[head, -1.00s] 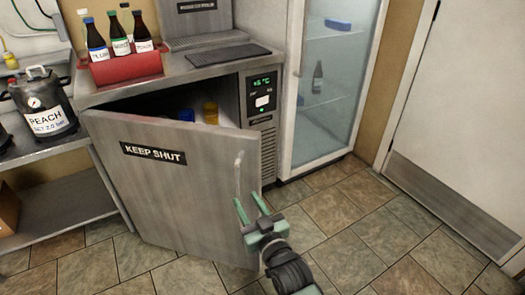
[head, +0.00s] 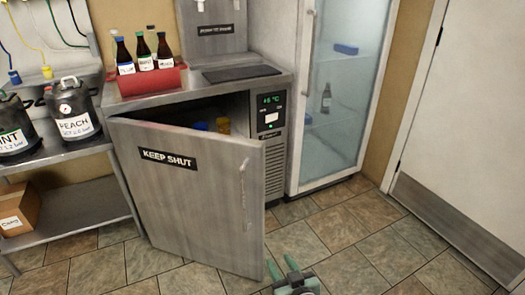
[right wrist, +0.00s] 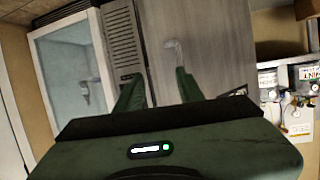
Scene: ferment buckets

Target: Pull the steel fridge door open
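The steel fridge door (head: 190,205), labelled KEEP SHUT, stands partly open, swung out from its left side. Its slim vertical handle (head: 243,185) is near the free right edge. My right gripper (head: 281,263) is open and empty, low in front of the door's free edge and apart from the handle. In the right wrist view the open fingers (right wrist: 158,76) point toward the door face (right wrist: 205,45), with the handle (right wrist: 174,52) seen beyond them, not gripped. My left gripper is in neither view.
A red bottle carrier (head: 150,82) stands on top. A glass-door cooler (head: 330,100) is to the right, and a shelf with kegs (head: 72,108) to the left. Tiled floor (head: 345,240) is free in front.

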